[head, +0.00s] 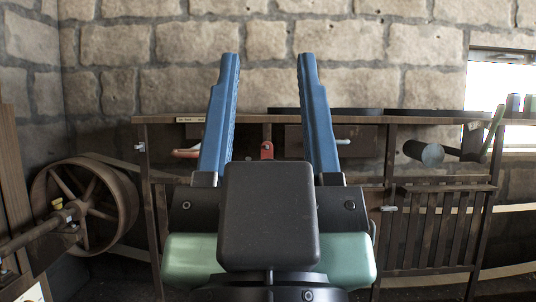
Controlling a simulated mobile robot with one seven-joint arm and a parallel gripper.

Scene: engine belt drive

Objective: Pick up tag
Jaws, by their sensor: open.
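My gripper (268,60) points up and away from me, its two blue fingers spread wide with nothing between them. A small red piece (267,150) shows between the fingers, just above the dark block of my gripper, in front of the wooden bench. It may be the tag, but it is too small to tell. Its lower part may be hidden by my gripper. A small pale label (190,120) sits on the bench's front edge, left of the left finger.
The wooden bench (400,119) spans the middle, with dark round discs (345,111) on top. A large spoked wheel (88,205) and shaft stand at left. A grey cylinder (430,153) sticks out at right. A stone wall (350,40) stands behind, with a bright window at right.

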